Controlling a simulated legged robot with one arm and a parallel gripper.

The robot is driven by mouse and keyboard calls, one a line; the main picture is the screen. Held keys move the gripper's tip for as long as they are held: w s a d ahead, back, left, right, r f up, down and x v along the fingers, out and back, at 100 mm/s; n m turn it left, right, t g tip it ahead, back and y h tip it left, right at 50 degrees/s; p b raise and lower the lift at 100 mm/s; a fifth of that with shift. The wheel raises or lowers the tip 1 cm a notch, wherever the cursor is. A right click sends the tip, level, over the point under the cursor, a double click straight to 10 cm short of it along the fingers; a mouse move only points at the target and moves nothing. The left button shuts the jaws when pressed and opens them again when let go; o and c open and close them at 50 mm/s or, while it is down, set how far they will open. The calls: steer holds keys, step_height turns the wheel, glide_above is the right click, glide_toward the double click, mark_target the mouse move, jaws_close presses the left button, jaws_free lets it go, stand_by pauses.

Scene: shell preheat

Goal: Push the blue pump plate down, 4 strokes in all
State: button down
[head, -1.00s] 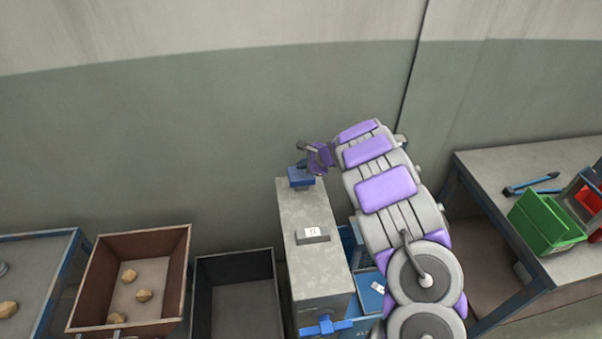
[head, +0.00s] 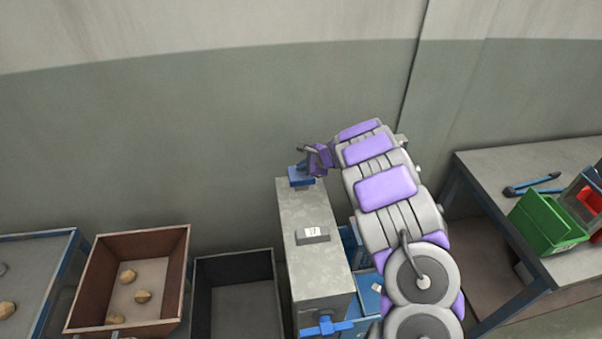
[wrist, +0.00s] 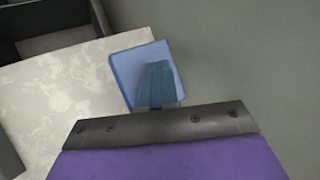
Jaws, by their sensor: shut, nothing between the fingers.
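The blue pump plate (head: 300,183) sits at the far end of the top of a tall grey cabinet (head: 305,210). In the wrist view the plate (wrist: 140,58) is a light blue square past the edge of my gripper. My gripper (head: 303,166) is right over the plate, its bluish fingers shut and empty. In the wrist view the fingers (wrist: 156,72) overlap the middle of the plate. I cannot tell whether the fingertips touch it or hover just above.
A small display block (head: 312,235) stands on the cabinet top, its marking too small to read surely. A brown crate (head: 183,290) with several tan lumps and an empty dark crate (head: 235,256) are at left. A table (head: 480,165) with a green bin (head: 540,225) is at right.

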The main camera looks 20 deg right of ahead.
mark_target(302, 173)
steer(key=shift+f+b, duration=1.3)
steer(key=shift+f, duration=0.4)
stand_by(1.4)
stand_by(0.3)
steer(key=shift+r+p, duration=1.45)
steer(key=shift+r, duration=0.7)
steer(key=shift+r+p, duration=1.85)
steer(key=shift+r, duration=0.6)
